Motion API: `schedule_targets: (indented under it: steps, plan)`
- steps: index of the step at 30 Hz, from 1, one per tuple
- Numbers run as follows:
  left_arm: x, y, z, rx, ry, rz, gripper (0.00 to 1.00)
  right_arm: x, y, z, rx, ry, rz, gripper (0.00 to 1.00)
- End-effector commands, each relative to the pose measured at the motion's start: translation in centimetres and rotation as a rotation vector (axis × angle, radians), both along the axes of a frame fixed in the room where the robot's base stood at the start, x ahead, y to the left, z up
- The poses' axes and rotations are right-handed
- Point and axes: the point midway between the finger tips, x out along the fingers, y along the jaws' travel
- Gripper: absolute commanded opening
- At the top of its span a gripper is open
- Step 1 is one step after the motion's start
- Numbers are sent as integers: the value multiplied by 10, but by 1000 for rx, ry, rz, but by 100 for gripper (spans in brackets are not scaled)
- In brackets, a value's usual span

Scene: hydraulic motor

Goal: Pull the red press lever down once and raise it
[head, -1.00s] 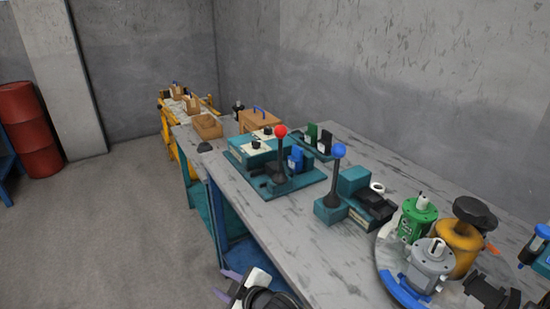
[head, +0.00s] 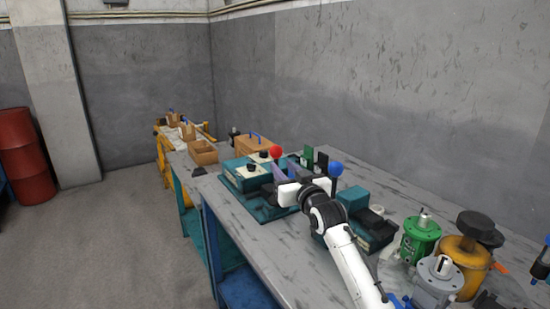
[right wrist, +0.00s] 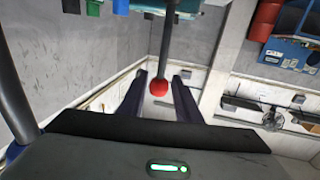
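The red press lever's round red knob (head: 276,151) stands up above the teal press on the bench; its shaft is mostly hidden behind my right gripper. My right gripper (head: 279,173) is at the lever, its white body low in front of it. In the right wrist view the red knob (right wrist: 159,87) on its dark shaft shows in the gap between the two dark fingers (right wrist: 160,92). The fingers are spread, with space on both sides of the knob. My left gripper is in neither view.
A blue-knobbed lever (head: 336,169) stands close to the right of my gripper, with a teal block (head: 352,198) beside it. A green motor (head: 421,234), a grey motor (head: 437,280) and a yellow unit (head: 464,259) crowd the right. A wooden box (head: 253,144) stands behind.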

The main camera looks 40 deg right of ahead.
Motion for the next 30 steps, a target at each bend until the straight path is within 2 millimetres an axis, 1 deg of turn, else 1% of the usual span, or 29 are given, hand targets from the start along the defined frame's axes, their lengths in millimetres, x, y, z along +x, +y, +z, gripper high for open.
schedule_targets:
  steps: [5, 12, 18, 24, 30]
  plan:
    - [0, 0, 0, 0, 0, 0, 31, 22, -7, 1, -1, 0, 0, 30]
    - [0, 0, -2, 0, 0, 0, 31, 59, -19, 1, -2, 0, 0, 30]
    - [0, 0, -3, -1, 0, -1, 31, 82, -25, 0, -3, 1, 1, 30]
    - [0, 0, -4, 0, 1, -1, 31, 93, -29, 0, -4, 1, 1, 30]
    - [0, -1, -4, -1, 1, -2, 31, 94, -29, 0, -4, 0, 1, 30]
